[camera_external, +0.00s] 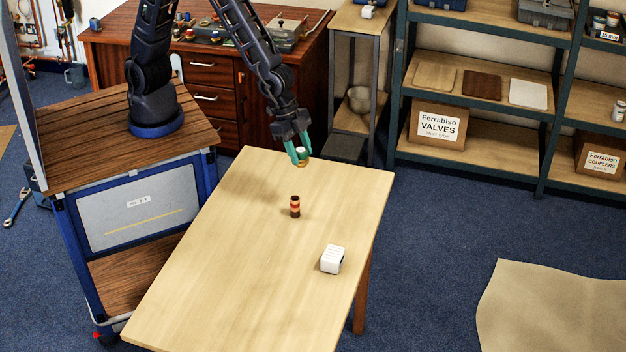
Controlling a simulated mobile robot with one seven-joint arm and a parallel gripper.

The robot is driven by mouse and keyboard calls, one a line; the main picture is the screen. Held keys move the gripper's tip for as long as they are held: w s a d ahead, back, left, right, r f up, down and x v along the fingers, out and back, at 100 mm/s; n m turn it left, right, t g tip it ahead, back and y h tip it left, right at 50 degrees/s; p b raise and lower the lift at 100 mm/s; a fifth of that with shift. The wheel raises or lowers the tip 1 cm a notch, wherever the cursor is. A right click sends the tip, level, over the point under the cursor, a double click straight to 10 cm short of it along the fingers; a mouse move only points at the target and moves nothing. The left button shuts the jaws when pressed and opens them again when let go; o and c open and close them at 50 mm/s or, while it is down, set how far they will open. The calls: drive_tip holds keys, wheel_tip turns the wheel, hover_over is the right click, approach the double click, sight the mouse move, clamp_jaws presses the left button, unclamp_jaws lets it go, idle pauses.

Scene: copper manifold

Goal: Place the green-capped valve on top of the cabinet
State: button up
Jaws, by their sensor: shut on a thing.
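My gripper (300,155) has teal fingers that point down over the far end of the light wooden table. It is shut on a small piece (301,163) with a pale top and a brass-coloured lower part. This may be the green-capped valve, but I cannot make out a green cap between the teal fingers. I cannot tell whether the piece touches the table. A dark red-brown wooden cabinet (212,73) with drawers stands behind my arm at the back left. Several small parts and tools lie on its top.
The light wooden table (235,250) also holds an upright red-and-black cylinder (295,207) near its middle and a white ridged block (332,259) at the right. A tall narrow stand (355,75) and green-framed shelves (480,105) stand behind. The table's front left is clear.

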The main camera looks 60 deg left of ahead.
drive_tip(key=s+d+r, duration=0.1)
drive_tip(key=s, duration=0.3)
drive_tip(key=s+d+r+m, duration=0.1)
drive_tip(key=s, duration=0.3)
drive_tip(key=s+d+r+m, duration=0.1)
drive_tip(key=s, duration=0.3)
drive_tip(key=shift+d+r+g, duration=0.35)
drive_tip(key=shift+r+g, duration=0.05)
drive_tip(key=shift+c, duration=1.2)
drive_tip(key=n, duration=0.3)
drive_tip(key=shift+s+r+n+t, duration=0.1)
drive_tip(key=shift+r+n+t, duration=0.05)
drive_tip(key=shift+n+t, duration=0.2)
drive_tip(key=shift+n, duration=0.25)
drive_tip(key=shift+c, duration=0.7)
hover_over(269, 229)
wheel_tip(269, 229, down, 20)
drive_tip(key=o, duration=1.2)
drive_tip(key=shift+o, duration=0.3)
